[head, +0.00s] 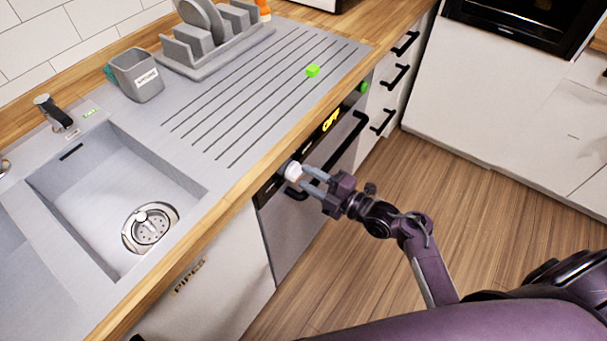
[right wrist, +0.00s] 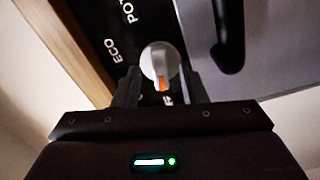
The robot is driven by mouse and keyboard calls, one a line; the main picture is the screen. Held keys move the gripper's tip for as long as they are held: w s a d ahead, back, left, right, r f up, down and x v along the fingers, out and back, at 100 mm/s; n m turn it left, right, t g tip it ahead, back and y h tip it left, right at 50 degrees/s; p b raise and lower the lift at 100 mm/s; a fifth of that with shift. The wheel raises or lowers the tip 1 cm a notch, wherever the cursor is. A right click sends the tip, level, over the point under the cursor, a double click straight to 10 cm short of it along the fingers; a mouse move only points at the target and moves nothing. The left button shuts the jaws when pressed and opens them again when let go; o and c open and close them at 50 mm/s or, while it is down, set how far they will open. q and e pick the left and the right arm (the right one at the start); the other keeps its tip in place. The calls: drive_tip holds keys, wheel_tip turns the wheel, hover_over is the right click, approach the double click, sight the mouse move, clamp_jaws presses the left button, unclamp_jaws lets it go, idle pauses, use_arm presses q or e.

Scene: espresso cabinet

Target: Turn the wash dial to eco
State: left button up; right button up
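The wash dial (head: 292,171) is a white round knob on the dark panel strip at the dishwasher's top edge. In the right wrist view the dial (right wrist: 160,60) has a raised grip with an orange mark pointing down, toward a label partly hidden by my gripper. The ECO label (right wrist: 118,49) is left of the dial, with another label, partly cut off, above it. My right gripper (head: 305,178) is at the dial. Its fingers (right wrist: 160,80) are open, one on each side of the knob, with gaps visible. My left gripper is not in view.
The black door handle (head: 345,140) runs close below. The wooden floor (head: 350,240) is clear.

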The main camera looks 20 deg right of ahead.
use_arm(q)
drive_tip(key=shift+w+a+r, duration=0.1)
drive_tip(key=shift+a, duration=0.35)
use_arm(e)
drive_tip(key=shift+x, duration=0.8)
clamp_jaws()
